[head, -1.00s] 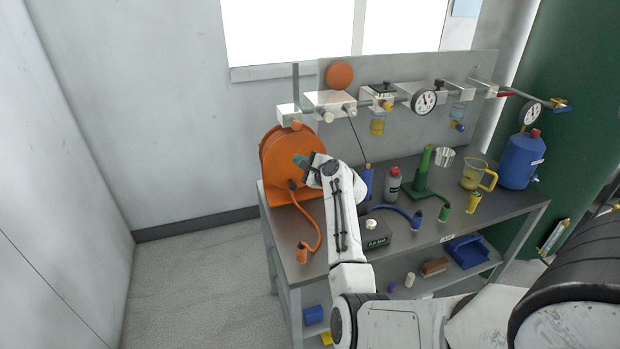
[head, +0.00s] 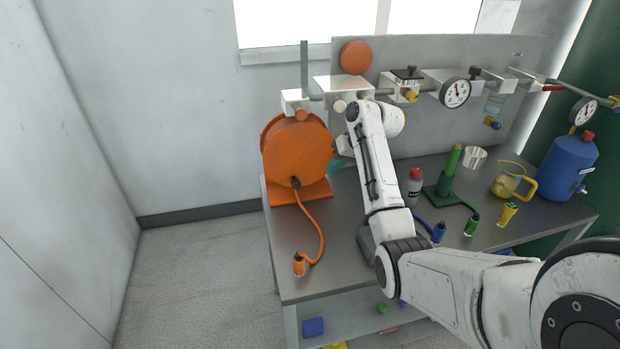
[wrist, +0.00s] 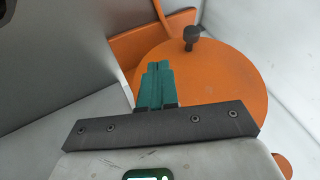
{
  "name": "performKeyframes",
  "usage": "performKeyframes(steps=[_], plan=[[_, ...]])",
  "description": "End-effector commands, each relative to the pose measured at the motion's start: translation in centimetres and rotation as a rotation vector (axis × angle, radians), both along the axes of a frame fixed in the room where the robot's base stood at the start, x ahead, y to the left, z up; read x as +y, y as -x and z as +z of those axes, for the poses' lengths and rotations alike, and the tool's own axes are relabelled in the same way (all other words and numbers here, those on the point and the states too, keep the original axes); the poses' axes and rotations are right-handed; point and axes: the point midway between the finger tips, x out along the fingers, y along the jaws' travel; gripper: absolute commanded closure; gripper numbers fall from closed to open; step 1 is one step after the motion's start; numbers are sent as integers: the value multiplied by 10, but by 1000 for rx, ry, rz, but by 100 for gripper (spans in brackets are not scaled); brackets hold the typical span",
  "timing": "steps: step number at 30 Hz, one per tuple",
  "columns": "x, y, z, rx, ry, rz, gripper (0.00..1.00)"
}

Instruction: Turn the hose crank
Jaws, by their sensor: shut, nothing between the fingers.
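My gripper (head: 336,165) is just right of the reel, partly hidden by my arm. Its teal fingers (wrist: 156,72) are shut and empty, overlapping the reel face's edge in the wrist view, apart from the knob.
A pipe with white blocks (head: 345,85) and a gauge (head: 455,93) runs above the bench. Floor (head: 205,270) left of the bench is clear.

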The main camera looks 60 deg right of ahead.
Motion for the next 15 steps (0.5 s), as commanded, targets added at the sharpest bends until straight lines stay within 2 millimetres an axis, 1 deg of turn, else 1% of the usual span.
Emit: performKeyframes(steps=[3, 10, 11, 15], plan=[[0, -14, -19, 3, -2, 2, 100], [0, -39, -55, 2, -1, 0, 100], [4, -44, -52, 1, 1, 2, 100], [16, -58, -55, 0, -1, 2, 100]])
